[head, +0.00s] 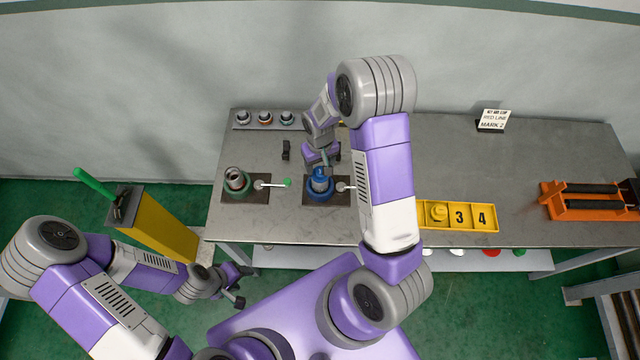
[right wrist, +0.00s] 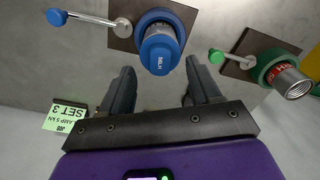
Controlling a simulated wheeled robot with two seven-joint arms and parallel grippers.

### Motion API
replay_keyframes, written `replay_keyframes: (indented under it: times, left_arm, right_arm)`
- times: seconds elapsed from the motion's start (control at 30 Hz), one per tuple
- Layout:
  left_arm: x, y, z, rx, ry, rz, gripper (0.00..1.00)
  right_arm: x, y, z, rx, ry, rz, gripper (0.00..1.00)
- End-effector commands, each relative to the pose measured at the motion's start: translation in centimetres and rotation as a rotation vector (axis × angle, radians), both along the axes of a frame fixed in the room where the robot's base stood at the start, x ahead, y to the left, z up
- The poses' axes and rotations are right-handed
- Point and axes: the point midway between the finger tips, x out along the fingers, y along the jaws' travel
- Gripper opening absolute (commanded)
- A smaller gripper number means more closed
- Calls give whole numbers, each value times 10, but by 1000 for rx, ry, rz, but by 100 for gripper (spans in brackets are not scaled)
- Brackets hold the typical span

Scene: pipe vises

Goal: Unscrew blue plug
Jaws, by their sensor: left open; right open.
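The blue plug (right wrist: 160,52) caps a grey pipe held in the blue vise (right wrist: 150,20) on the table. In the head view the blue vise (head: 320,194) stands near the table's front, with the blue plug (head: 319,174) partly hidden by my right gripper (head: 324,158). My right gripper is open behind and above the plug. In the right wrist view the plug lies ahead of the gap between the two fingers, which do not appear to touch it. My left gripper (head: 238,287) is open and empty, low in front of the table's left part.
A green vise (head: 238,193) with a grey pipe and a green-tipped handle stands left of the blue one. A yellow numbered tray (head: 483,228) and an orange rack (head: 590,211) are to the right. A yellow stand (head: 160,230) is left of the table. The table's back right is mostly clear.

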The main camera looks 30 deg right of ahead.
Motion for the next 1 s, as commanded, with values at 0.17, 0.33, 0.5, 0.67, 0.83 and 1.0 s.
replay_keyframes:
  times: [0.17,0.33,0.5,0.67,0.83,1.0]
  left_arm:
    - [0,0,-5,0,0,0,55]
    - [0,0,-6,0,0,0,55]
    - [0,0,-8,0,0,0,55]
    - [0,0,-6,0,0,0,55]
    - [0,0,-5,0,0,0,55]
    - [0,0,-6,0,0,0,55]
  right_arm:
    - [0,0,0,1,1,232,62]
    - [0,0,0,1,1,334,62]
    - [-1,0,0,2,1,607,62]
    - [0,0,1,0,1,837,62]
    - [0,0,0,0,1,916,62]
    - [0,0,0,0,1,914,62]
